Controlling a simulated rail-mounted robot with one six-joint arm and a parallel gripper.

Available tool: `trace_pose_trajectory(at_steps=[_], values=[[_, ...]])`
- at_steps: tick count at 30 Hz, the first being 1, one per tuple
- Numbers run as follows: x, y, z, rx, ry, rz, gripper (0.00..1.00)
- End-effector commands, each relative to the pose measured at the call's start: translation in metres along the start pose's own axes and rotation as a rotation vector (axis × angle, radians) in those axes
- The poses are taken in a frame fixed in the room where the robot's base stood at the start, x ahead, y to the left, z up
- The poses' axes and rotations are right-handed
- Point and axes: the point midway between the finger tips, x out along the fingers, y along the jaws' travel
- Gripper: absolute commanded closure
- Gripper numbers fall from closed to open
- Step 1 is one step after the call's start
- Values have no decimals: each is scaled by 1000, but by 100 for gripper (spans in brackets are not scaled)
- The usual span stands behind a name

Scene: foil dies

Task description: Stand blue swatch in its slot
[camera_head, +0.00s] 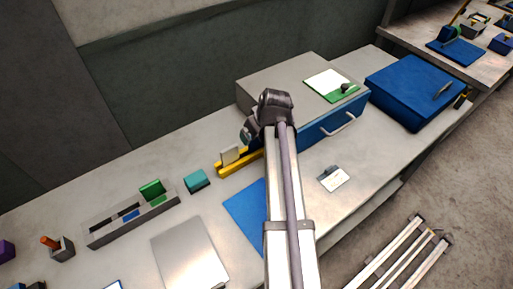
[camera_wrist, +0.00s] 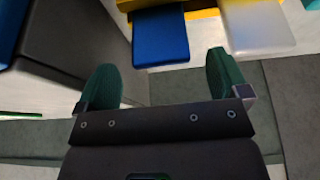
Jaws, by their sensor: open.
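The blue swatch (camera_wrist: 160,37) is in the upper middle of the wrist view, against the yellow rack (camera_wrist: 203,13). Whether it is fully seated in a slot I cannot tell. A pale grey swatch (camera_wrist: 257,28) is beside it to the right, with a gap between. My gripper (camera_wrist: 160,68) is open and empty, its green fingertips spread to either side below the blue swatch. In the head view the yellow rack (camera_head: 240,162) holds the pale swatch (camera_head: 230,154). There my gripper (camera_head: 246,134) is just above the rack, partly hidden by my wrist, and I cannot make out the blue swatch.
A grey cabinet (camera_head: 275,82) with a blue drawer front (camera_head: 328,128) stands close right of the rack. A teal block (camera_head: 196,180) and a grey tray (camera_head: 100,236) lie to the left. A blue mat (camera_head: 246,207) lies in front, partly behind my arm.

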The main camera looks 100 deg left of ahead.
Motion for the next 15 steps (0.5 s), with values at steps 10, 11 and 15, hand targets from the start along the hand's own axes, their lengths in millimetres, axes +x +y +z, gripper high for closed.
trace_pose_trajectory(at_steps=[10, 11, 15], values=[[42, -1, -1, 1, 0, 0, 6], [41, -1, -1, 1, 0, 0, 6], [41, -1, -1, 1, 0, 0, 15]])
